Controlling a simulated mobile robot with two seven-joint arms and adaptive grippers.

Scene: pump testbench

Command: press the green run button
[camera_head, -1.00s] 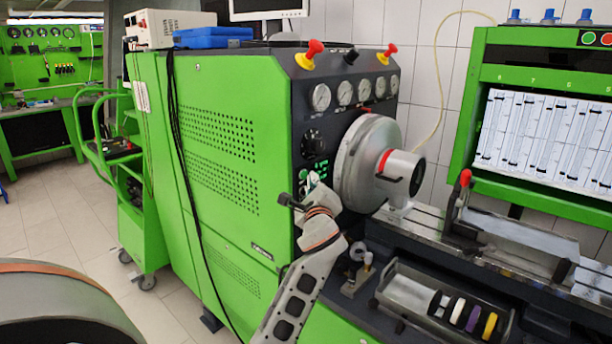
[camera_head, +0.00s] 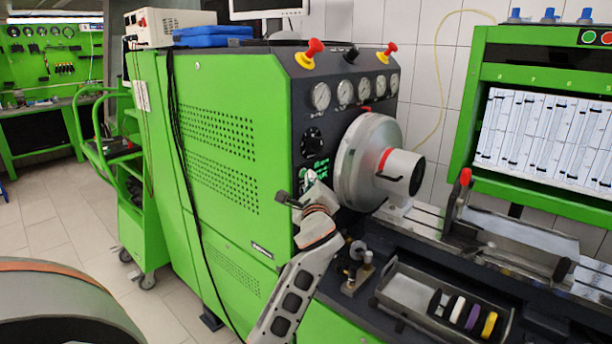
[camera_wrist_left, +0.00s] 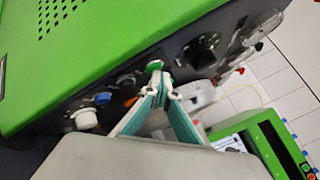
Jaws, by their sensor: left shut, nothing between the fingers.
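The green run button (camera_wrist_left: 154,65) is a small round cap on the dark control panel in the left wrist view. My left gripper (camera_wrist_left: 163,88) is shut and empty, its teal-padded fingers meeting in a point. Its tips appear just below the green button in that view; whether they touch it I cannot tell. In the head view my left gripper (camera_head: 308,183) is at the front panel of the green test bench (camera_head: 230,150), left of the big round metal drum (camera_head: 365,165). It covers the button area there. My right gripper is not in view.
A dark knob (camera_wrist_left: 202,50), a blue cap (camera_wrist_left: 103,99) and a white knob (camera_wrist_left: 84,119) are on the same panel. The drum's flange sits close right of my left gripper. A tray (camera_head: 410,290) with coloured rings lies below right.

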